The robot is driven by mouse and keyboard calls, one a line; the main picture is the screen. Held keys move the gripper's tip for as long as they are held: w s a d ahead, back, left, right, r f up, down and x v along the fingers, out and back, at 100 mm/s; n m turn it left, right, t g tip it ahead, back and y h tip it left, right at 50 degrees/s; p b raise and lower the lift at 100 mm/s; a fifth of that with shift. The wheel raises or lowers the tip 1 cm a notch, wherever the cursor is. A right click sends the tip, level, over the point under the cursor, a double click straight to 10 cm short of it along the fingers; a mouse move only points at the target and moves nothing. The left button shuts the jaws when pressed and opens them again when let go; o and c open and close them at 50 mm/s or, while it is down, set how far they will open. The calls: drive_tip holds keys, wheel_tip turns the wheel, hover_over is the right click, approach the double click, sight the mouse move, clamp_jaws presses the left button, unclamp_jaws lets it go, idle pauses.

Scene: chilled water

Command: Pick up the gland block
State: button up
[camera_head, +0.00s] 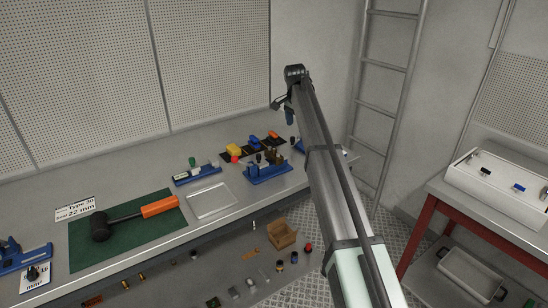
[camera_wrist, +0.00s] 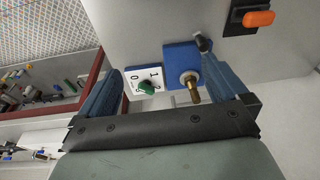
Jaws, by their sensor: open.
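A blue block with a brass threaded fitting (camera_wrist: 176,54), which looks like the gland block, lies below my gripper (camera_wrist: 161,56) in the wrist view. The block is between the lines of the two fingers, nearer the right one, which overlaps its edge. I cannot tell the height gap. My gripper is open and nothing is held. In the head view my gripper (camera_head: 284,108) is small, above the right part of the bench. I cannot pick out the block with certainty there; my arm covers part of that bench end.
A white plate with a green knob (camera_wrist: 146,88) sits just left of the block. An orange switch on a black base (camera_wrist: 258,19) is at upper right. On the bench (camera_head: 226,219) are a blue rack with brass parts (camera_head: 268,172), an empty tray (camera_head: 211,202) and a hammer (camera_head: 130,217).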

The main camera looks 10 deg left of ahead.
drive_tip(key=s+a+r+g+y, duration=0.1)
drive_tip(key=s+a+r+g, duration=0.1)
drive_tip(key=s+a+r, duration=0.4)
hover_over(274, 149)
drive_tip(key=shift+m, duration=0.4)
wheel_tip(274, 149, down, 8)
drive_tip(key=shift+d+f, duration=0.15)
drive_tip(key=shift+f, duration=0.05)
drive_tip(key=shift+a+f, duration=0.2)
drive_tip(key=shift+f, duration=2.8)
drive_tip(key=shift+c, duration=0.3)
drive_tip(key=shift+w+r, duration=0.1)
drive_tip(key=c, duration=1.3)
